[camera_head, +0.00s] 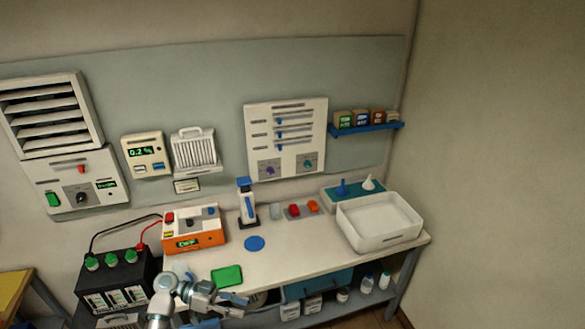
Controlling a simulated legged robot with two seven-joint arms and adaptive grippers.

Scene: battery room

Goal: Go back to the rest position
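My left gripper (238,304) is at the bottom of the head view, in front of the workbench's front edge and just below a green pad (227,276). Its fingers point right and look spread apart, with nothing seen between them. My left arm comes up from the bottom edge beside the black battery. My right gripper does not show.
The workbench (300,244) carries an orange-and-white tester (195,230), a blue disc (255,243), a blue-and-white upright device (247,202) and a white tub (379,222). A black battery (117,279) with cables stands at left. Bench space is clear right of the disc.

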